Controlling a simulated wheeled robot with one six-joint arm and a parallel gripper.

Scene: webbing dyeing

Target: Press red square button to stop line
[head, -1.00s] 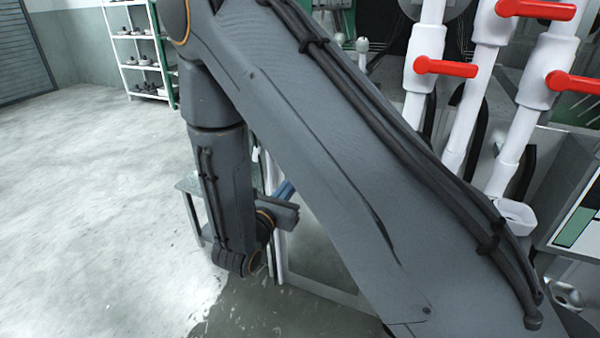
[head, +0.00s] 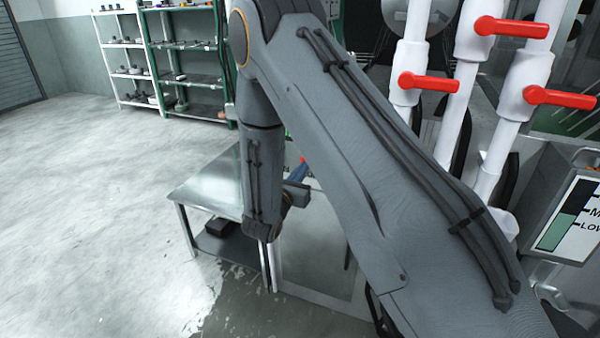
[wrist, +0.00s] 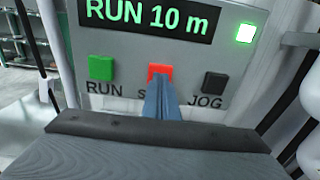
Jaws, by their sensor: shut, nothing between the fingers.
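In the wrist view, the red square button (wrist: 160,71) sits on a grey control panel (wrist: 150,55), between a green button (wrist: 101,67) marked RUN and a black button (wrist: 215,82) marked JOG. The label under the red button is mostly hidden by my fingers. My gripper (wrist: 157,84) is shut and empty, its blue fingers pointing at the red button and overlapping its lower edge. I cannot tell whether they touch it. The display (wrist: 150,18) reads "RUN 10 m", and a green light (wrist: 246,33) is lit. In the head view, my blue fingers (head: 299,174) show partly behind my arm.
A metal table (head: 205,182) stands left of my gripper. White pipes with red valve handles (head: 428,83) and a grey box with a level scale (head: 570,215) stand at right. Shelves (head: 185,65) are at the back left. The left floor is clear.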

